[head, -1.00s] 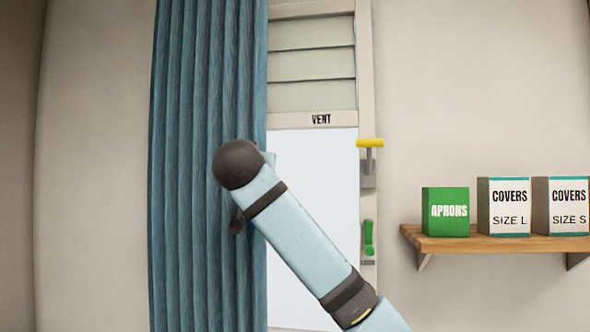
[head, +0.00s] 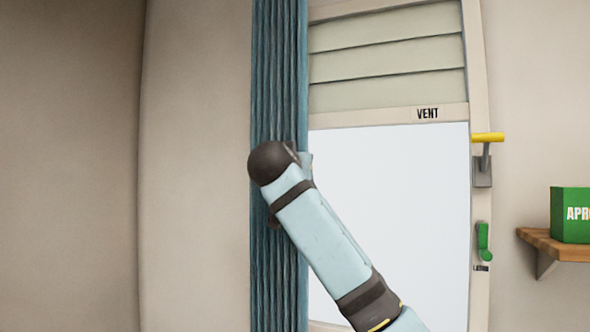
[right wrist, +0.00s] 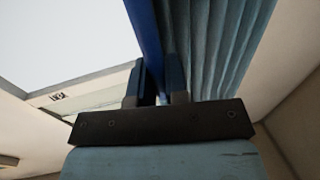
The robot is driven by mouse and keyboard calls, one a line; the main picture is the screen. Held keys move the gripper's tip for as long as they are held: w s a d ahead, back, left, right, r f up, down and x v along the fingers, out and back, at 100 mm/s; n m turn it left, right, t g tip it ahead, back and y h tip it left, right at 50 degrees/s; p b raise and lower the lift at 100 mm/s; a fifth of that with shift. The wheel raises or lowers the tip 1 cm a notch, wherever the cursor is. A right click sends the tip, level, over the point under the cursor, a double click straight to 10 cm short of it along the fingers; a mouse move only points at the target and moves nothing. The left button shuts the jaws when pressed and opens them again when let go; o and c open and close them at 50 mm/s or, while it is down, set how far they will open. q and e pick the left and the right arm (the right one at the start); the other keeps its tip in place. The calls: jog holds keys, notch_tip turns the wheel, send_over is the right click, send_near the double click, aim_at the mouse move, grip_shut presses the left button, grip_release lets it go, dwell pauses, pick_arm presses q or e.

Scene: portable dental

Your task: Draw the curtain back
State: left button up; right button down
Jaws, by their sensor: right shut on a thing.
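The blue curtain (head: 278,80) hangs bunched in a narrow vertical strip along the left side of the window (head: 390,210). The window's pale pane and its slatted vent (head: 388,62) are uncovered to the right of it. My right arm reaches up from the lower right to the curtain in the head view, and its wrist hides the gripper there. In the right wrist view my right gripper (right wrist: 160,88) is shut on a bright blue edge of the curtain (right wrist: 146,40), with the folds (right wrist: 210,45) beside it. My left gripper is not in view.
A yellow-handled lever (head: 487,138) and a green handle (head: 483,242) sit on the window frame's right side. A wooden shelf (head: 555,247) with a green aprons box (head: 572,215) is at the far right. The wall left of the curtain is bare.

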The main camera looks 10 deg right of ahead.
jog(key=c, duration=1.2)
grip_release()
jog(key=shift+o, duration=0.2)
jog(key=shift+s+a, duration=0.1)
jog(key=shift+s, duration=0.2)
jog(key=b+v, duration=0.4)
jog(key=v, duration=0.9)
jog(key=shift+s, duration=0.1)
